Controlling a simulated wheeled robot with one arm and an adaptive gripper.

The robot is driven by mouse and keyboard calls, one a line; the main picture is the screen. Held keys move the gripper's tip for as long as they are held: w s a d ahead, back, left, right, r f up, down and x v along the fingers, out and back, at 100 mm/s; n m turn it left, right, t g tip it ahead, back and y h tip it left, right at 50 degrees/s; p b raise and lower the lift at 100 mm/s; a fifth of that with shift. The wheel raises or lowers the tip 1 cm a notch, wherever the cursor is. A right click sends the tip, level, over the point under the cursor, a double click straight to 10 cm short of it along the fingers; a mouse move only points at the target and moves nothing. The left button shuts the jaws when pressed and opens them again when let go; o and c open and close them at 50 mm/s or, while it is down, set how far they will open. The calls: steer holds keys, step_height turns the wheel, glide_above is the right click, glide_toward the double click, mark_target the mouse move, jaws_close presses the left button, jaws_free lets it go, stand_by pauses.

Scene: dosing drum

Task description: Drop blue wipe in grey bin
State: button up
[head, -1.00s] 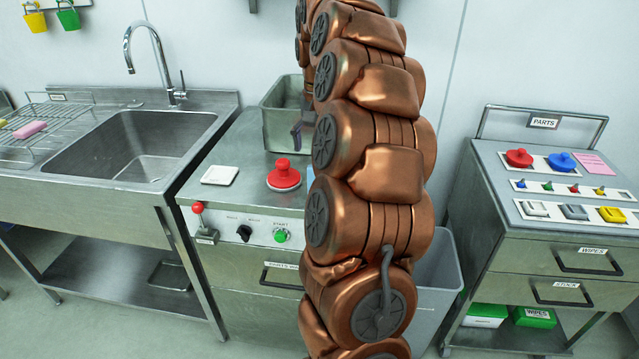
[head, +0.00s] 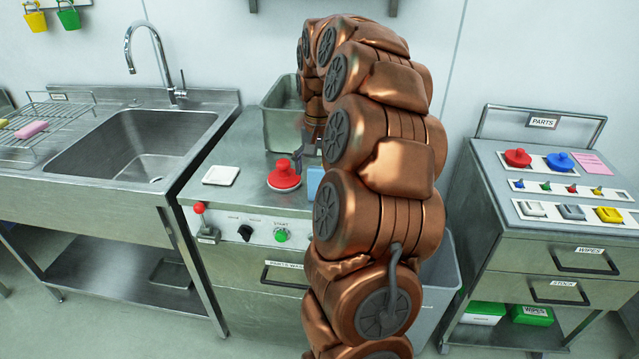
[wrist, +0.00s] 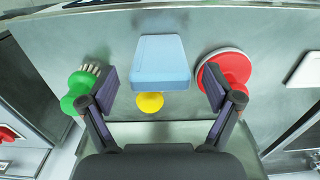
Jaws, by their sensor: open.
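The blue wipe (wrist: 163,62) is a pale blue block lying on the steel worktop. It shows in the wrist view, and its edge shows beside my arm in the head view (head: 315,181). My gripper (wrist: 160,92) is open and empty above the worktop, its fingers spread to either side of the wipe's near end. In the head view my gripper is mostly hidden behind my arm. The grey bin (head: 440,280) stands on the floor between the worktop and the parts cabinet, partly hidden by my arm.
A red-knobbed lid (wrist: 232,72) is close by the right finger, a green brush (wrist: 77,92) by the left. A yellow round thing (wrist: 149,102) lies against the wipe. A steel tub (head: 280,112) stands behind. The parts cabinet (head: 545,235) is right, the sink (head: 130,145) left.

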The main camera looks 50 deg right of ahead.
steer(key=c, duration=1)
steer(key=shift+r+b, duration=0.55)
steer(key=shift+r, duration=1.2)
steer(key=s+a+b, duration=0.1)
steer(key=s+a, duration=0.2)
steer(key=s, duration=0.1)
steer(key=s+a+r+b, duration=0.1)
steer(key=s+a, duration=0.2)
steer(key=s, duration=0.1)
steer(key=s+a+b, duration=0.1)
steer(key=s+a, duration=0.2)
steer(key=s, duration=0.2)
steer(key=shift+s+r, duration=0.1)
steer(key=shift+r, duration=0.1)
